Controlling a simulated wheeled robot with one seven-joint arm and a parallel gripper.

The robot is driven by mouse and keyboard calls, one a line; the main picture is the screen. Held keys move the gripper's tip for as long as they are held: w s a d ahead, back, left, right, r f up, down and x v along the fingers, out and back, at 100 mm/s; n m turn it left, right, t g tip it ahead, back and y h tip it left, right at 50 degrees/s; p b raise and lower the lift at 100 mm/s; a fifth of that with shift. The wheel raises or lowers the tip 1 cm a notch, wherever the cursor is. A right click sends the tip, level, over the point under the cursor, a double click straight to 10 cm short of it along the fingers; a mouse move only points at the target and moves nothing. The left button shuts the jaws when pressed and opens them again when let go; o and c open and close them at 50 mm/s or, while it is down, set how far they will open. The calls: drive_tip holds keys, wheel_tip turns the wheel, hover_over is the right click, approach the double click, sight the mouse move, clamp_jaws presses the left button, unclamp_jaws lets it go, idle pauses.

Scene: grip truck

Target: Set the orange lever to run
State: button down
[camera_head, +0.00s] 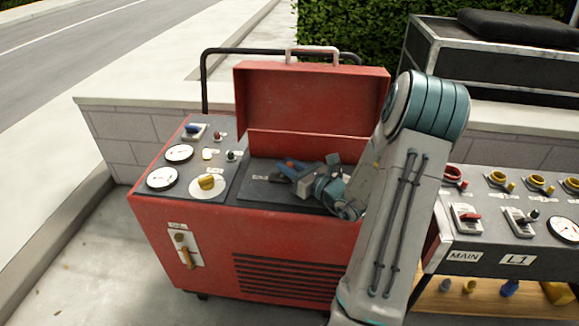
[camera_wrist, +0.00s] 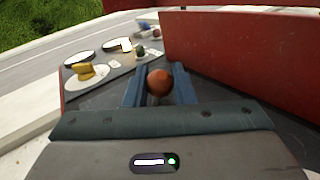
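An orange ball knob (camera_wrist: 159,82) shows between the two blue fingers of my gripper (camera_wrist: 160,86) in the wrist view. The fingers stand about a ball's width apart and look closed on it. In the head view my gripper (camera_head: 292,170) is low over the dark deck in front of the raised red lid, and only a little orange shows at its fingers. The lever's stem and its run marking are hidden. Another orange-yellow handle (camera_head: 187,258) hangs down on a pale plate on the front of the red machine (camera_head: 215,240), away from my gripper.
The red lid (camera_head: 310,100) stands open right behind my gripper. Gauges (camera_head: 162,178), a yellow knob (camera_head: 207,182) and small switches sit on the panel to the left. A second panel with red switches (camera_head: 467,217) stands at the right, beyond my arm.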

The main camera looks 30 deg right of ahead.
drive_tip(key=shift+r, duration=0.1)
drive_tip(key=shift+w+a+r+n+g+h+p, duration=0.35)
drive_tip(key=shift+n+g+p, duration=0.3)
drive_tip(key=shift+p, duration=0.3)
drive_tip(key=shift+w+a+n+g+h+p, duration=0.35)
drive_tip(key=shift+a+n+g+h, duration=0.25)
drive_tip(key=shift+g, duration=0.45)
drive_tip(key=a+g+h, duration=0.1)
drive_tip(key=w+n+g+h+b, duration=0.1)
drive_tip(key=shift+a+f+n+g, duration=0.1)
drive_tip(key=shift+a+n+g, duration=0.15)
drive_tip(key=shift+a+g, duration=0.1)
drive_tip(key=shift+w+a+f+n+g+h+b, duration=0.15)
drive_tip(key=shift+w+a+n+g+h+b, duration=0.1)
drive_tip(key=shift+g+h, duration=0.25)
drive_tip(key=shift+w+a+f+n+g+h+b, duration=0.15)
drive_tip(key=shift+a+n+g+h, duration=0.15)
drive_tip(key=shift+h, duration=0.25)
drive_tip(key=c, duration=1.3)
unclamp_jaws()
drive_tip(key=shift+o, duration=0.2)
